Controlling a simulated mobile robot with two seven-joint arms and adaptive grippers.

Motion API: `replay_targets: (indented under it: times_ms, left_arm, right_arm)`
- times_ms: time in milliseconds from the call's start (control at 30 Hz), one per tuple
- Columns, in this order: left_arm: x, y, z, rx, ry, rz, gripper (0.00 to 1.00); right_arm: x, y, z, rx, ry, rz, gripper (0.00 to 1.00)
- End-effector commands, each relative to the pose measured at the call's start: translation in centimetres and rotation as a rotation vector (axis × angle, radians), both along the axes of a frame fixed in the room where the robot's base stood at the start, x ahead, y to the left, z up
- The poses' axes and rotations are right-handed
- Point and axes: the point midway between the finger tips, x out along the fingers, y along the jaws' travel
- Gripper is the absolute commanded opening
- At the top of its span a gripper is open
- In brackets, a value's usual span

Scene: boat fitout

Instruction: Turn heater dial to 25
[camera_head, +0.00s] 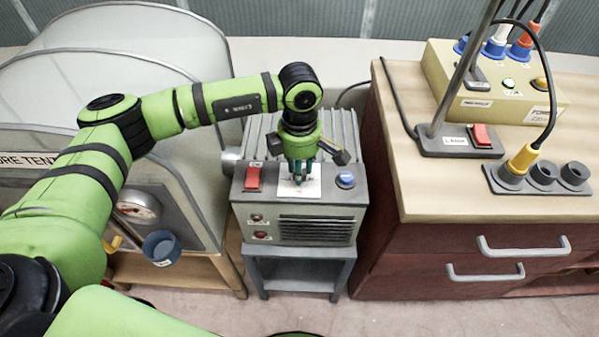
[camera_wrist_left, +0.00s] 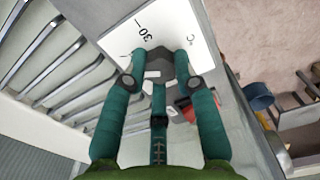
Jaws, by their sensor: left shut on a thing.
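The heater (camera_head: 345,211) is a grey box on a small stand, with a white scale plate (camera_head: 314,188) on its top. My left gripper (camera_head: 298,178) points down at this plate and hides the dial in the head view. In the left wrist view, the gripper (camera_wrist_left: 160,75) is shut on the dark grey heater dial (camera_wrist_left: 160,60), one finger on each side. The white plate (camera_wrist_left: 185,22) there shows the mark "30" and "°C". The dial's exact setting cannot be read. My right gripper is not in view.
A red switch (camera_head: 253,178) and a blue knob (camera_head: 345,180) flank the plate on the heater top. A wooden-topped cabinet (camera_head: 420,190) with sockets, plugs and a lamp stand is close on the right. A tent-like cover (camera_head: 60,60) is on the left.

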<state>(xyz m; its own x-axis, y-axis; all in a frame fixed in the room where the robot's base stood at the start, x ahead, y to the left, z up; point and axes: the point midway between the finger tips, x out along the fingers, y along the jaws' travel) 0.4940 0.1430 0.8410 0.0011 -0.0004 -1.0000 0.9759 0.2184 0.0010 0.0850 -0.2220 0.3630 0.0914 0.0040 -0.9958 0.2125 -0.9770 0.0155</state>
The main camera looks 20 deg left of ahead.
Motion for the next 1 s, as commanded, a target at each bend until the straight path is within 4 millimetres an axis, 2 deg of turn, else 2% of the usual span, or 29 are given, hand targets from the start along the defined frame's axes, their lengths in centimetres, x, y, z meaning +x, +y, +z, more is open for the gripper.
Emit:
replay_targets:
  times_ms: [200, 700, 733, 767, 1000]
  left_arm:
    - [-0.14, -0.05, -0.21, 0.000, 0.004, -0.059, 0.00]
    - [-0.20, -0.06, -0.13, 0.000, 0.006, -0.074, 0.00]
    - [-0.20, -0.06, -0.13, 0.000, 0.007, -0.074, 0.41]
    - [-0.19, -0.05, -0.13, 0.000, 0.006, -0.074, 0.52]
    - [-0.10, -0.03, -0.06, 0.000, 0.003, -0.072, 0.52]
  right_arm:
    - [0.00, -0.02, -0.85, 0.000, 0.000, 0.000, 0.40]
    - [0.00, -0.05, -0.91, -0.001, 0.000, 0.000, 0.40]
    - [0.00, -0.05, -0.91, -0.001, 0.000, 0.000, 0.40]
    - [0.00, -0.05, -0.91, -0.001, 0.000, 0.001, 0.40]
    - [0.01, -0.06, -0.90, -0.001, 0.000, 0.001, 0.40]
